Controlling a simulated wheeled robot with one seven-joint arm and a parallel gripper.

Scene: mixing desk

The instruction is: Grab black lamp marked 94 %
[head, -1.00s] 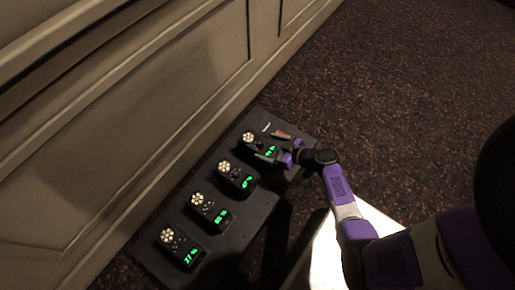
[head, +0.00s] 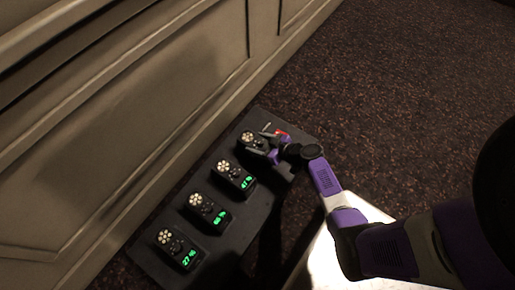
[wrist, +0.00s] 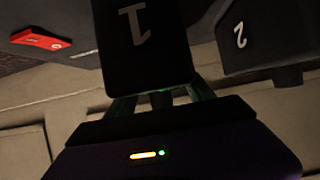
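The farthest black lamp (head: 250,138) in the row has a cluster of round pale bulbs on top. My gripper (head: 267,145) is at its right side, with its fingers spread around its display end. The display is hidden by my gripper, so its number cannot be read now. In the wrist view a black block marked 1 (wrist: 143,42) is close ahead, in front of the spread fingers (wrist: 160,100). I see no clear sign of the fingers pressing on it. The lamp stands on the dark board.
Three other black lamps show green numbers: about 47 % (head: 235,175), one hard to read (head: 205,210) and 27 % (head: 176,248). A red item (head: 282,133) lies beyond my gripper on the dark board (head: 262,205). A panelled wall (head: 150,110) runs along the left.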

